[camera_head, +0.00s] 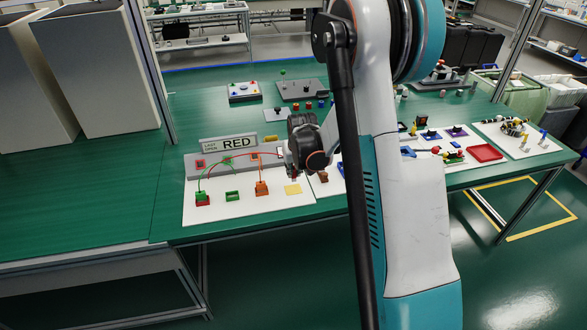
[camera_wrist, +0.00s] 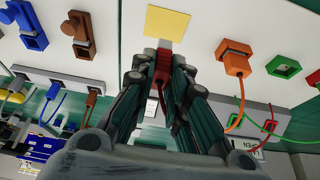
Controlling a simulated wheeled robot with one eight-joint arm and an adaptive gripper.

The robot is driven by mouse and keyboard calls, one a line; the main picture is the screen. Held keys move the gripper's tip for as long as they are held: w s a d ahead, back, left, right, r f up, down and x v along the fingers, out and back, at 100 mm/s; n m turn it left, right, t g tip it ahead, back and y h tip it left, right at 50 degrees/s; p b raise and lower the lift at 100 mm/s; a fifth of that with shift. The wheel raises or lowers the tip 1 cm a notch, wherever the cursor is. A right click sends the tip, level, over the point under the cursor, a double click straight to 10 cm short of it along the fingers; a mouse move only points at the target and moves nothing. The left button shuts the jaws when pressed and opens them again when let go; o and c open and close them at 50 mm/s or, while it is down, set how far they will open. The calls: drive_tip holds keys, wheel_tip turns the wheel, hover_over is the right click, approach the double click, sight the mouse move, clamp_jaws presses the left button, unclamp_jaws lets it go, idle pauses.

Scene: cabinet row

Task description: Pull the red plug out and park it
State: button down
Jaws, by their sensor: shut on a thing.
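My gripper (camera_wrist: 163,72) is closed around the red plug (camera_wrist: 162,66) in the wrist view, with a thin red cable below it. The plug is partly hidden by the fingers. Beyond it lies a yellow square (camera_wrist: 168,22) on the white board; I cannot tell the height of the plug above the board. An empty-looking green frame (camera_wrist: 283,66) and an orange plug in its holder (camera_wrist: 237,58) are to the right. In the head view, my gripper (camera_head: 293,172) is just above the yellow square (camera_head: 293,189), and a red cable arcs left to the grey panel (camera_head: 190,168).
A sign reading RED (camera_head: 237,143) stands behind the panel. Blue (camera_wrist: 32,36) and brown (camera_wrist: 79,30) plugs are at left in the wrist view. A red tray (camera_head: 485,153) lies far right.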

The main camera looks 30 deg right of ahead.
drive_tip(key=shift+f+b, duration=1.95)
drive_tip(key=shift+f, duration=0.6)
drive_tip(key=c, duration=1.5)
unclamp_jaws()
drive_tip(key=shift+r, duration=0.1)
